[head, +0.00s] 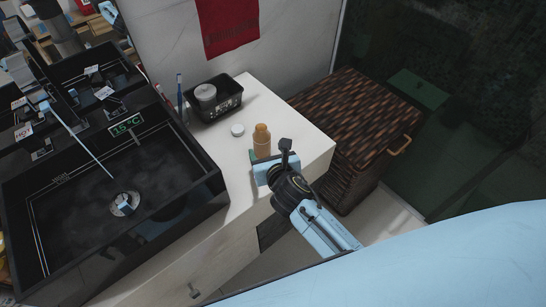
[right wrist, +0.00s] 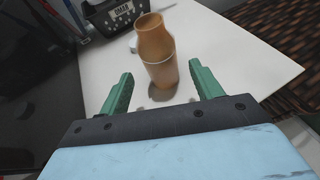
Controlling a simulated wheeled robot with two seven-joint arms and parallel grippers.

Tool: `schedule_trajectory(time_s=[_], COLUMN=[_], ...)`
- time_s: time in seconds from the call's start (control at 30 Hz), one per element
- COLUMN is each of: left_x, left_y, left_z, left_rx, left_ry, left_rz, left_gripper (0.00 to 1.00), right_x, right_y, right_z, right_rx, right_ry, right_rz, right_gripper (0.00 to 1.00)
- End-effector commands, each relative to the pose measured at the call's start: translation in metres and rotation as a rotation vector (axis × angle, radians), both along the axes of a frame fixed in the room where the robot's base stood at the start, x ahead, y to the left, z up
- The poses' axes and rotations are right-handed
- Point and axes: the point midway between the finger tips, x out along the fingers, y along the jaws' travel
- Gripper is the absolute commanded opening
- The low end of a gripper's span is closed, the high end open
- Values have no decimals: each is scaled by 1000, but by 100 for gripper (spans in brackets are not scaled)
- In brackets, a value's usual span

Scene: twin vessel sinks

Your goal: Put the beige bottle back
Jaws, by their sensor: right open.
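The beige bottle (head: 262,141) stands upright on the white counter, right of the sink; a small white disc-shaped item (head: 237,130) lies just left of it. My right gripper (head: 268,165) is close in front of the bottle. In the right wrist view the bottle (right wrist: 157,52) rises ahead of and between the two green fingers of the gripper (right wrist: 160,90), which are spread apart with a gap on each side. The bottle's base is visible on the counter. My left gripper is not in view.
A black basket (head: 214,101) with a grey round container stands behind the bottle, beside toothbrushes (head: 180,97). The black sink (head: 120,200) is at left. A brown woven hamper (head: 355,125) stands right of the counter (head: 300,125). The counter's right part is clear.

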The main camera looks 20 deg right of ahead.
Motion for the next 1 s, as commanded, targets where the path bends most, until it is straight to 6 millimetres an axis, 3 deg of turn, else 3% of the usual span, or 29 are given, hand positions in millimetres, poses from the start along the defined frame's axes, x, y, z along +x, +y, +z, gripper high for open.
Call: schedule_trajectory(time_s=[0.1,0.3,1.0], left_x=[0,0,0], left_y=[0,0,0], left_z=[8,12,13], left_rx=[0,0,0], left_ry=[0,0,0], left_rz=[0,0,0], left_gripper=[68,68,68], right_x=[-25,-49,-55], right_y=[1,2,2], right_z=[11,21,23], right_rx=[-2,-1,0], right_ry=[1,0,-1], right_rz=[1,0,-1], right_gripper=[65,65,65])
